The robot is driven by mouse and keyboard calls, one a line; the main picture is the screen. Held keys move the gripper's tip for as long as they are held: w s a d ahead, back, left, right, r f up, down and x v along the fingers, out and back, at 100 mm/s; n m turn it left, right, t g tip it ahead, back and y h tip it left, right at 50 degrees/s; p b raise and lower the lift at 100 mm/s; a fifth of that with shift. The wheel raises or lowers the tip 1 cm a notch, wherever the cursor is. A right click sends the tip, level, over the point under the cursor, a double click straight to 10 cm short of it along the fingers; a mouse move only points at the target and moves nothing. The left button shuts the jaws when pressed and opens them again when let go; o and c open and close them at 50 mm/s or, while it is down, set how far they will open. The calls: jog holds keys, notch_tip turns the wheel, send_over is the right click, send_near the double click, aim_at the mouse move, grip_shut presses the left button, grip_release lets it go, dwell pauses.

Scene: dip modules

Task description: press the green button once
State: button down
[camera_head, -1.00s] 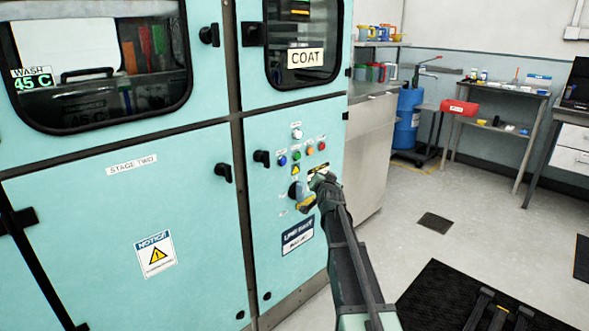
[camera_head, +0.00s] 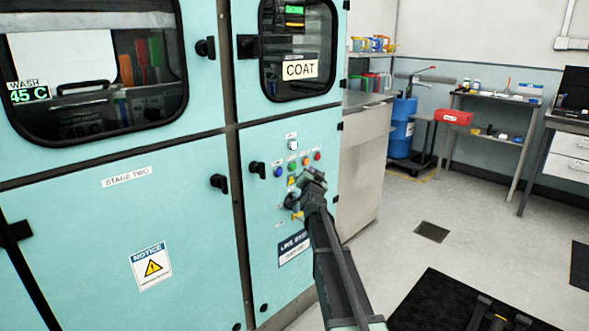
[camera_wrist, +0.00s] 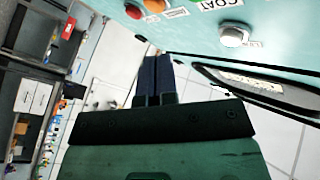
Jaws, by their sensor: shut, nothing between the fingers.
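The green button (camera_head: 292,167) is on the turquoise control panel, in a row between a blue button (camera_head: 278,172) and an orange button (camera_head: 306,162). My gripper (camera_head: 314,175) is in front of the panel, a little right of and below the green button in the head view, and looks apart from it. In the wrist view its two dark fingers (camera_wrist: 153,76) are together and empty. The wrist view shows an orange button (camera_wrist: 155,5), a red button (camera_wrist: 133,11) and a white button (camera_wrist: 234,37).
A red button (camera_head: 317,156) is right of the orange one and a white button (camera_head: 293,145) is above the row. A yellow-handled switch (camera_head: 297,216) and a black door handle (camera_head: 258,171) are close by. Open floor (camera_head: 385,240) is right of the machine.

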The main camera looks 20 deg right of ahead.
aim_at(293, 167)
jog(key=shift+w+a, duration=0.3)
jog(key=shift+w, duration=0.3)
jog(key=shift+w+a, duration=0.25)
jog(key=shift+w, duration=0.4)
jog(key=shift+w+a, duration=0.3)
jog(key=shift+w, duration=0.3)
jog(key=shift+w, duration=0.1)
dwell(0.5)
jog(key=shift+w+a, duration=0.15)
jog(key=shift+w, duration=0.15)
